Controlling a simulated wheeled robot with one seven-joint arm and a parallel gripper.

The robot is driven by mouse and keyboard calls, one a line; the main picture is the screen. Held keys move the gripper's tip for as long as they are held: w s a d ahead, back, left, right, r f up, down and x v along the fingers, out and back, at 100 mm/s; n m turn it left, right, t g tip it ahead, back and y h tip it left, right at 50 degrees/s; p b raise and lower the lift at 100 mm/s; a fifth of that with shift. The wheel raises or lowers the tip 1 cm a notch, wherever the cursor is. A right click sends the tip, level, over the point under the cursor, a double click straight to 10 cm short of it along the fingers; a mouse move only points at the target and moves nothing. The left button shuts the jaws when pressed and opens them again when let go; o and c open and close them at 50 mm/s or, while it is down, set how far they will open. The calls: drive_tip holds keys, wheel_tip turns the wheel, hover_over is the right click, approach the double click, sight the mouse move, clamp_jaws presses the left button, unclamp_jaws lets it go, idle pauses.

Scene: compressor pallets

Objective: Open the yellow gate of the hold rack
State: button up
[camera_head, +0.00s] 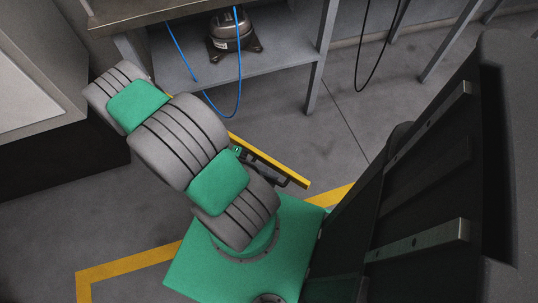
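A yellow bar, which I take to be the gate (283,171), runs diagonally behind my arm toward the lower right. Its right end stands free in the air, out in front of the rack, with a dark bracket or handle beneath it. Its left end is mostly hidden by my arm. The grey rack (318,60) is behind, and a dark compressor (228,32) stands on its lower shelf (270,55). The bar lies at an angle to the shelf front. My grey and green arm reaches to the upper left.
Blue cords (240,75) hang in front of the rack, and a black cable (360,60) hangs to its right. A pale cabinet (40,85) stands at the left. A yellow line (130,262) marks the floor. Grey floor (350,130) is clear right of the bar.

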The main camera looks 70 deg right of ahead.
drive_tip(key=shift+w+r, duration=0.1)
drive_tip(key=p+v, duration=0.1)
drive_tip(key=v, duration=0.6)
drive_tip(key=shift+w, duration=0.3)
drive_tip(key=shift+c, duration=0.3)
